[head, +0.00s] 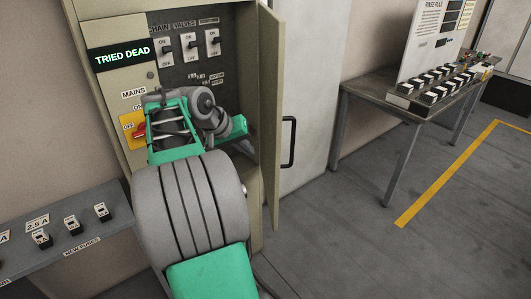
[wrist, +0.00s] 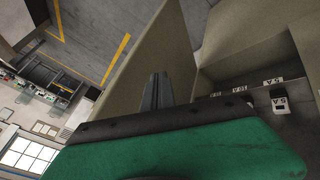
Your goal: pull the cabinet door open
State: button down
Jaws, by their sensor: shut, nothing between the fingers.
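The beige cabinet door (head: 268,110) stands swung out from the beige cabinet (head: 108,80), seen nearly edge-on in the head view. A black bar handle (head: 291,142) shows at its right side. In the wrist view the door (wrist: 140,60) is a broad panel left of and behind my gripper (wrist: 157,82). My gripper's dark fingers are together and empty, on the door's inner side by the cabinet opening. I cannot tell whether they touch the door.
Fuses labelled 5A (wrist: 280,103) sit inside the cabinet. Switches (head: 190,42) and a red mains switch (head: 141,131) are on its front. A fuse shelf (head: 70,232) is at left. A table (head: 375,92) stands right; the floor (head: 340,225) between is clear.

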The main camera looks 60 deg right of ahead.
aim_at(273, 159)
jog(key=s+d+f, duration=0.1)
jog(key=s+d, duration=0.1)
jog(key=s+d+f+p, duration=0.1)
jog(key=s+d+f, duration=0.1)
jog(key=shift+d, duration=0.25)
jog(key=shift+f, duration=0.1)
